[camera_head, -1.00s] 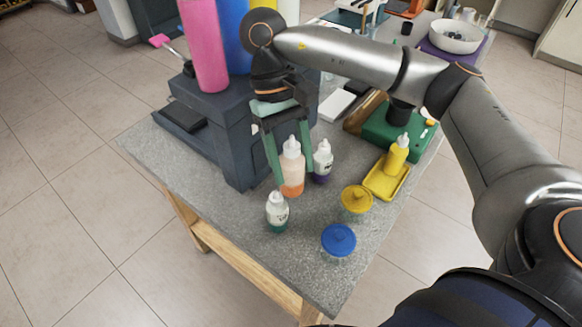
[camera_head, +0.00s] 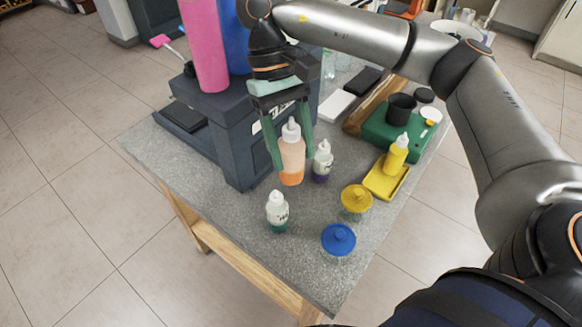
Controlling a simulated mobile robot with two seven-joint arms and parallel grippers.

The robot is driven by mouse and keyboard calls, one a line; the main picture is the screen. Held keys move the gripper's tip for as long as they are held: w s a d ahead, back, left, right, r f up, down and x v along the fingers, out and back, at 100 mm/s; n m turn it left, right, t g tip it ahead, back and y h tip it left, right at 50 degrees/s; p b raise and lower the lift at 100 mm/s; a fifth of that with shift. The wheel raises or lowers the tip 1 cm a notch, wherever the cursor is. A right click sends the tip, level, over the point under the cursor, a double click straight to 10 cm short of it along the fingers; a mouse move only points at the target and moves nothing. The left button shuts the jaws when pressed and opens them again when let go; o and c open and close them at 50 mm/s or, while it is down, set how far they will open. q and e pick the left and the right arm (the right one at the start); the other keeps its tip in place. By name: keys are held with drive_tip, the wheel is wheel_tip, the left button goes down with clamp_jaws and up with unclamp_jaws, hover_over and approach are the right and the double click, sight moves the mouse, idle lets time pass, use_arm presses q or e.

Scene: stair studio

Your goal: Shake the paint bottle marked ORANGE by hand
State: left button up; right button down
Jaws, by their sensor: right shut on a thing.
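The orange paint bottle (camera_head: 291,160) has a white nozzle and a pale orange body with deeper orange at its base. My right gripper (camera_head: 290,150) reaches down from above and is shut on the bottle, one green finger on each side. The bottle is upright and seems a little above the grey table (camera_head: 250,230). Its label is not readable from here. My left gripper is not in view.
A purple-based bottle (camera_head: 322,162) stands close to the right of the held bottle. A green-based bottle (camera_head: 277,213) stands in front. Yellow-lidded (camera_head: 356,199) and blue-lidded (camera_head: 338,240) jars, a yellow tray (camera_head: 386,184) and a dark machine (camera_head: 228,125) surround it.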

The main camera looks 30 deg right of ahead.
sight(291, 129)
wheel_tip(291, 129, down, 4)
drive_tip(key=shift+r, duration=0.25)
drive_tip(key=shift+w+r, duration=0.1)
drive_tip(key=shift+w, duration=0.05)
drive_tip(key=shift+r, duration=3.35)
wheel_tip(291, 129, down, 7)
drive_tip(key=shift+f, duration=0.1)
